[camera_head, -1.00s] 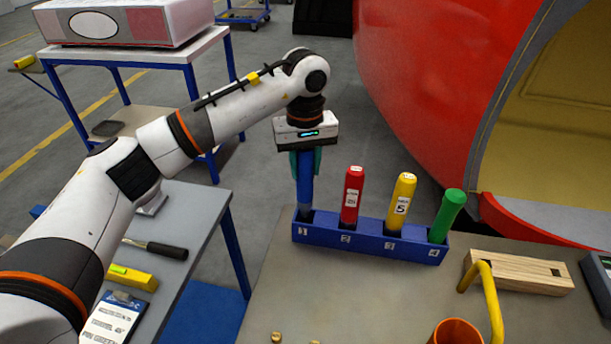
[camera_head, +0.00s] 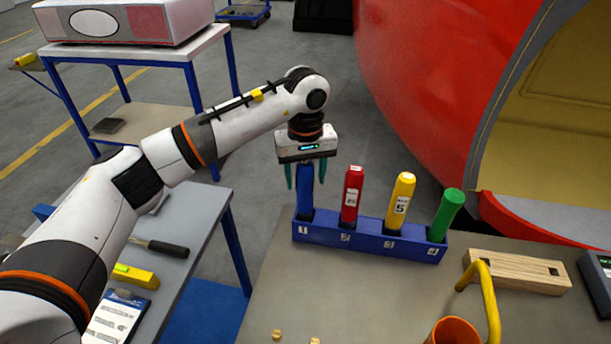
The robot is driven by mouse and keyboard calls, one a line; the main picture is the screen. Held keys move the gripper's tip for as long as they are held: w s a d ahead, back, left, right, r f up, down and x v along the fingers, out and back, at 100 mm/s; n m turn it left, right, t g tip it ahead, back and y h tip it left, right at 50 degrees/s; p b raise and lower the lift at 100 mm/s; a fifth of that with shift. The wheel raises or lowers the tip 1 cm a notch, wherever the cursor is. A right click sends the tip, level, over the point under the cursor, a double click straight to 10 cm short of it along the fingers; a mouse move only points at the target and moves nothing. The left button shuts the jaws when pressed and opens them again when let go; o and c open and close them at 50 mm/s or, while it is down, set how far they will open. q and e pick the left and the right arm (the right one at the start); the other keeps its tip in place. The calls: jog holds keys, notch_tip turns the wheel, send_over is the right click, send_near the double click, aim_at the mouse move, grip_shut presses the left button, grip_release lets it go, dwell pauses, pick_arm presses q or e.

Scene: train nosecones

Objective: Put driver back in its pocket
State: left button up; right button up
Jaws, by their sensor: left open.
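A blue-handled driver (camera_head: 305,192) stands upright in pocket 1, at the left end of the blue rack (camera_head: 370,240). A red driver (camera_head: 352,196), a yellow driver (camera_head: 400,203) and a green driver (camera_head: 446,214) stand in pockets 2, 3 and 4; the green one leans right. My left gripper (camera_head: 305,184) is open above the blue driver, pointing down. Its teal fingers are on either side of the handle's top and hold nothing. The blue driver's lower end is hidden in the rack. My right gripper is not in view.
A wooden block (camera_head: 515,272), a yellow bent handle (camera_head: 488,300) and an orange cup (camera_head: 455,331) are at the right of the bench. Small brass pieces (camera_head: 277,335) lie at the front. A big red nosecone (camera_head: 420,80) stands behind the rack.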

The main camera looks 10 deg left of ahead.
pick_arm(q)
notch_tip(320, 180, up, 12)
jog(key=b, duration=0.2)
jog(key=shift+f+b, duration=0.25)
jog(key=shift+b, duration=0.15)
